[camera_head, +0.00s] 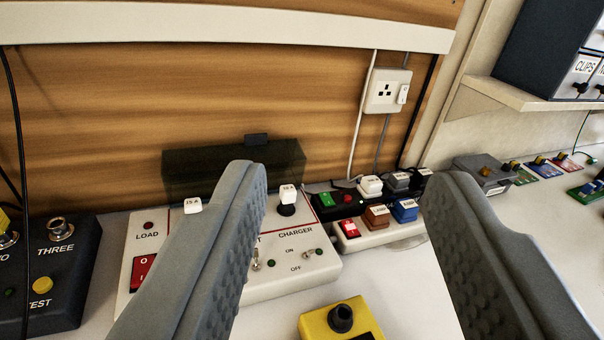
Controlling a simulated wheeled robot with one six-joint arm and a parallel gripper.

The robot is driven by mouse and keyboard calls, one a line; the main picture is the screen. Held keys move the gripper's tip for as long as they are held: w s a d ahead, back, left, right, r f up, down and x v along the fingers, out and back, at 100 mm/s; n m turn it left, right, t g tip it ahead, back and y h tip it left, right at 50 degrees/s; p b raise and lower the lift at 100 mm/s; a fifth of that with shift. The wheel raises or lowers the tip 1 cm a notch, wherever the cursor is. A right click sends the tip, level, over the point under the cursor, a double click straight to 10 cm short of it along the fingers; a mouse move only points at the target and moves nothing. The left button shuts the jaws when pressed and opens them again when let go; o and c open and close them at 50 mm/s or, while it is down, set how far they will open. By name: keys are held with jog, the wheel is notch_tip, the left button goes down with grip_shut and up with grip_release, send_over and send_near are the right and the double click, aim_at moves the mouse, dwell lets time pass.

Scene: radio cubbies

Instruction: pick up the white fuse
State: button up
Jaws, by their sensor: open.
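My gripper (348,180) is open, its two grey fingers wide apart with nothing between the tips. Two small white labelled blocks that look like fuses show on the white charger panel (292,283). One white block (287,193) sits on a dark round base at the panel's back right, just right of the left fingertip. The other white block (193,205) lies further left, left of that finger, with a label that seems to read 25 A. The left finger hides the middle of the panel. I cannot tell which block is the white fuse.
A dark see-through cover (215,168) stands behind the panel. A power strip (378,236) with several coloured plugs, including a white one (370,186), is at the right. A yellow box (345,318) with a black knob is in front. A dark switch box (60,290) stands left.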

jog(key=w+d+f+n+g+y, duration=0.1)
jog(key=w+f+n+y, duration=0.15)
jog(key=w+f, duration=0.7)
jog(key=n+g+y, duration=0.1)
jog(key=g+y, duration=0.3)
send_near(290, 197)
jog(key=shift+x, duration=4.85)
jog(key=shift+c, duration=0.2)
grip_shut()
